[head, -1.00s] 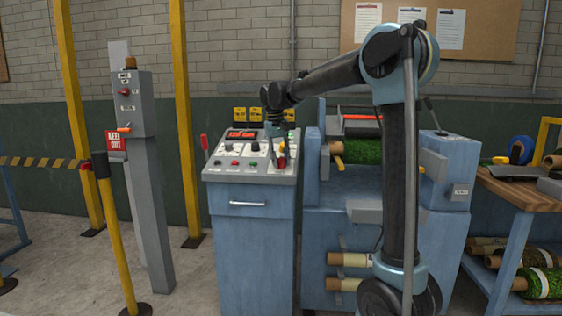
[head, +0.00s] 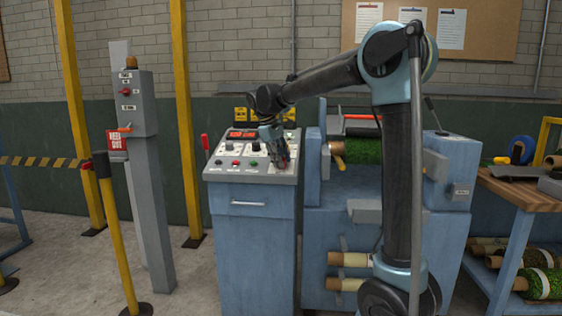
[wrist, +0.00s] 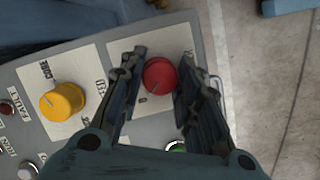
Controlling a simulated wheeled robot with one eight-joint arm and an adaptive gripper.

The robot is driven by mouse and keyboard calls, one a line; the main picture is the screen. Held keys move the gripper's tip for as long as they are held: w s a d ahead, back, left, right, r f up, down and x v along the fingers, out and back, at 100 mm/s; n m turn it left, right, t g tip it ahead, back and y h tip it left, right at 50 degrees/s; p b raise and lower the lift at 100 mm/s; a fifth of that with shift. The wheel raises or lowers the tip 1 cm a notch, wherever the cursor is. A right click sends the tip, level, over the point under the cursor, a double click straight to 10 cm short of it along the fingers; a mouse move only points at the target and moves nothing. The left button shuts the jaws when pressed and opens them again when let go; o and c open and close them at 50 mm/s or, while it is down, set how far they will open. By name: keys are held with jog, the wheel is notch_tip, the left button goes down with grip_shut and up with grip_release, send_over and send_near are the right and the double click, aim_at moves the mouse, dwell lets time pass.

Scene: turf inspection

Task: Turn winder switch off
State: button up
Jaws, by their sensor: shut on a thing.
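The control console (head: 249,172) stands left of my arm in the head view, with a sloping panel of knobs and buttons. In the wrist view a red rotary knob (wrist: 160,75) sits on a pale plate at the panel's right side. Its pointer line points down and left. My gripper (wrist: 162,62) is shut on this red knob, one finger on each side. In the head view my gripper (head: 281,162) is tilted over the panel's right front and mostly hides the knob. The plate's lettering is too small or covered to read.
A yellow knob (wrist: 63,101) sits left of the red one. A green button (wrist: 176,147) is partly hidden below my fingers. The turf machine (head: 390,185) stands right of the console. A grey post (head: 140,170) and a yellow barrier post (head: 118,230) stand at left.

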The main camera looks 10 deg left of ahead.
dwell(0.3)
jog(key=o, duration=1.1)
jog(key=shift+c, duration=0.2)
jog(key=shift+r, duration=0.1)
jog(key=v, duration=1.1)
jog(key=shift+r, duration=0.3)
jog(key=shift+s, duration=0.1)
